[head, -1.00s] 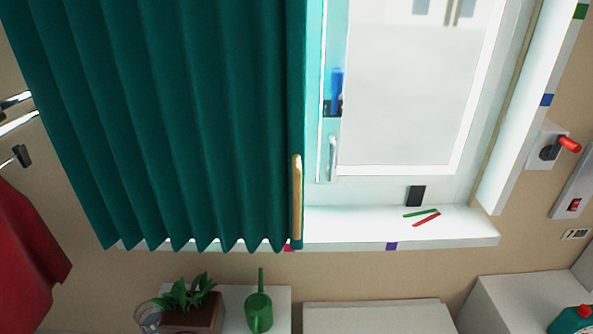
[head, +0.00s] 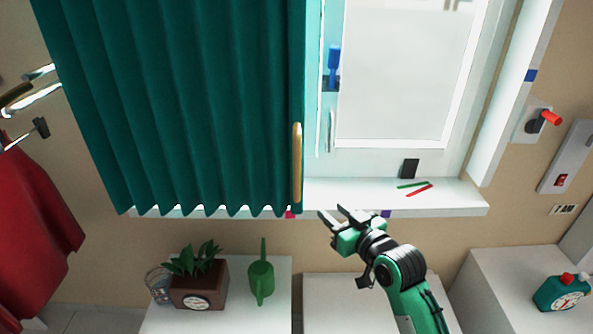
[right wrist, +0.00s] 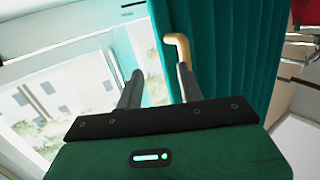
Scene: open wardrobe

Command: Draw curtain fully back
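The dark green pleated curtain (head: 180,110) covers the left part of the window in the head view. Its right edge carries an upright wooden handle (head: 297,165). The right part of the window (head: 400,80) is uncovered. My right gripper (head: 334,214) is in front of the sill, a little right of and below the handle, with its fingers apart and nothing between them. In the right wrist view the two fingers (right wrist: 157,85) are spread, and the handle's bent end (right wrist: 178,42) shows just beyond the right-hand finger, with the curtain (right wrist: 235,50) behind. My left gripper is not in view.
The sill (head: 450,198) holds a black block (head: 409,168) and red and green sticks. A red garment (head: 35,220) hangs at left.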

